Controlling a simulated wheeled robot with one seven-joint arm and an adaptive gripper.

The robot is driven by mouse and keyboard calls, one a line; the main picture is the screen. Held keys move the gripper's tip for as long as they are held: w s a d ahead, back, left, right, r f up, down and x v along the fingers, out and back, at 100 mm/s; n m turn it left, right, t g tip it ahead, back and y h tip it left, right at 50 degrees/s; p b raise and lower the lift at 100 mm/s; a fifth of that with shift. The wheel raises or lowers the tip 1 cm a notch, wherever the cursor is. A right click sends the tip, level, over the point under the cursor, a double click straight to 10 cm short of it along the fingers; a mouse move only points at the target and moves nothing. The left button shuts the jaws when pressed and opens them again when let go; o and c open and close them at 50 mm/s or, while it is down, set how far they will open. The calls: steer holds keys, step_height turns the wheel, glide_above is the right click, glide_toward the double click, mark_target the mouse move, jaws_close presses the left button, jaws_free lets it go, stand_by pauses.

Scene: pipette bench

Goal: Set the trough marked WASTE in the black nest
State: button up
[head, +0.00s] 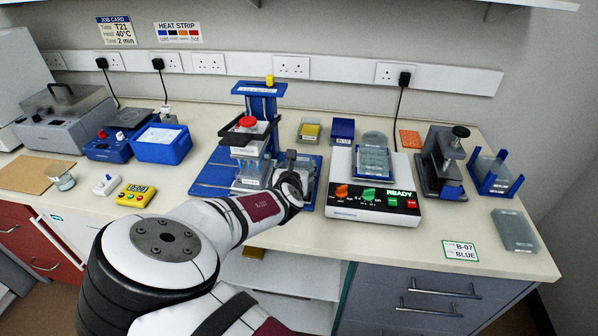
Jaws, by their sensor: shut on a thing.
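My gripper (291,161) is low over the right part of the blue base (210,178) of the pipetting stand. It is shut on a grey thing, likely a trough, mostly hidden by my fingers and wrist; no WASTE mark can be read on it. The blue stand (261,104) has a red knob (248,121) and a black frame just left of my gripper. Pale labelled pieces (250,172) stand under its head. I cannot make out the black nest for certain; my wrist covers part of the base there.
Right of my gripper is a white device (372,201) reading READY, with a clear-lidded plate (374,155) on top. A dark press (443,160) and a blue rack (490,172) stand farther right. A blue tub (161,146) is left.

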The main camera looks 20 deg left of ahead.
steer(key=shift+s+f, duration=0.1)
steer(key=shift+f, duration=0.15)
steer(key=shift+f, duration=0.1)
steer(key=shift+f, duration=0.15)
steer(key=o, duration=1.1)
steer(key=shift+s+r, duration=0.2)
steer(key=shift+r, duration=0.15)
steer(key=p+v, duration=0.9)
steer(key=v, duration=0.2)
steer(key=shift+s+d, duration=0.2)
steer(key=shift+s, duration=0.1)
